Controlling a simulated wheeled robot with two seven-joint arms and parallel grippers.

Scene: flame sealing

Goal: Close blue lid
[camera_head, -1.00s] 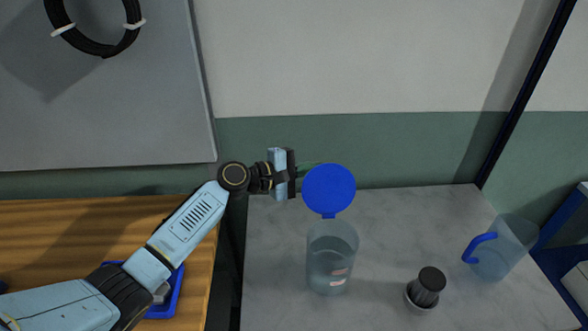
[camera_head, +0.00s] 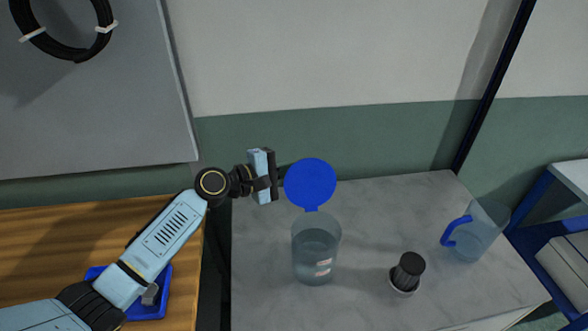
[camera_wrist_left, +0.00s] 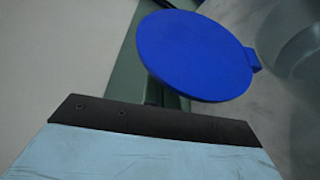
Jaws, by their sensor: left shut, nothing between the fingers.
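The blue lid (camera_head: 310,184) is a round disc standing up, open, at the back rim of a clear container (camera_head: 316,250) on the grey marbled table. My left gripper (camera_head: 279,175) is shut and empty, just left of the lid at about its height. In the left wrist view the lid (camera_wrist_left: 196,55) lies just beyond the gripper's dark edge, and part of the container (camera_wrist_left: 300,50) shows at the right. Whether the fingertips touch the lid is unclear. My right gripper is not in view.
A dark-knobbed small object (camera_head: 407,272) stands right of the container. A clear jug with a blue handle (camera_head: 474,231) is farther right. A blue tray (camera_head: 152,303) lies on the wooden table at left. The marbled table (camera_head: 385,205) is clear behind the dark knob.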

